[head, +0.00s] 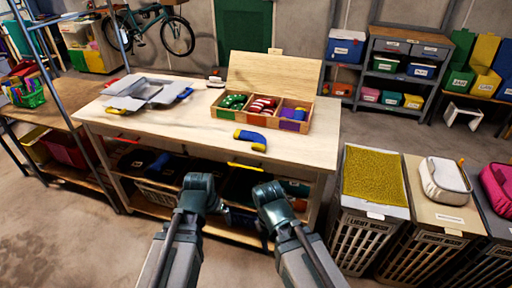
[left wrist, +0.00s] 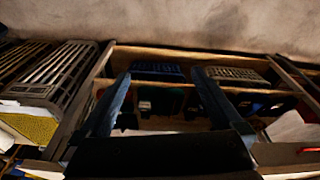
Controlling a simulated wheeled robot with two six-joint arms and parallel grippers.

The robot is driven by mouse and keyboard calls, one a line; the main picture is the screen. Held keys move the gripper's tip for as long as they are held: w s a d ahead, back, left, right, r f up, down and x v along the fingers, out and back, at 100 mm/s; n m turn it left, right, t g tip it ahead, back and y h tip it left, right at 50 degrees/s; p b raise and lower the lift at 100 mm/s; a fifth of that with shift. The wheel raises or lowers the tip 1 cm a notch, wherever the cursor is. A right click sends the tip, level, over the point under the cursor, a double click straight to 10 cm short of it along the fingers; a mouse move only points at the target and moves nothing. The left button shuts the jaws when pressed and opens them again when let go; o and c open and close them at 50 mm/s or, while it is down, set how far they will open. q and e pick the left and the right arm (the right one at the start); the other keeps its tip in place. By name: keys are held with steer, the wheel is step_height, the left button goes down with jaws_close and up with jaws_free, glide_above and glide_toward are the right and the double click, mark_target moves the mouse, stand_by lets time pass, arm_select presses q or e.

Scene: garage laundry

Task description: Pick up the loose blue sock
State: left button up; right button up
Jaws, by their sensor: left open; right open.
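The loose blue sock (head: 250,140) has yellow ends and lies flat on the wooden table (head: 190,135), near its front edge. My right gripper (head: 270,196) is also in front of the table, nearer below the sock, empty. Its fingertips are hard to make out.
Shelves under the table hold baskets, also in the left wrist view (left wrist: 158,72). Laundry hampers (head: 372,215) stand to the right. The tabletop around the sock is clear.

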arm_select(q)
steer(key=w+d+r+t+h+b, duration=0.15)
steer(key=w+d+t, duration=0.25)
steer(key=w, duration=0.5)
steer(key=m+t+h, duration=0.2)
steer(key=t, duration=0.4)
glide_toward(257, 147)
steer(key=shift+f+b+x, duration=0.15)
steer(key=shift+b+x, duration=0.6)
steer(key=shift+x, duration=0.8)
steer(key=shift+f+b+x, duration=0.2)
steer(key=shift+b+x, duration=0.5)
steer(key=shift+x, duration=0.8)
steer(key=b+x, duration=0.1)
steer(key=x, duration=0.3)
steer(key=shift+d+r, duration=0.1)
steer(key=shift+r, duration=0.15)
steer(key=shift+c, duration=0.6)
steer(key=c, duration=1.3)
steer(key=shift+r, duration=0.1)
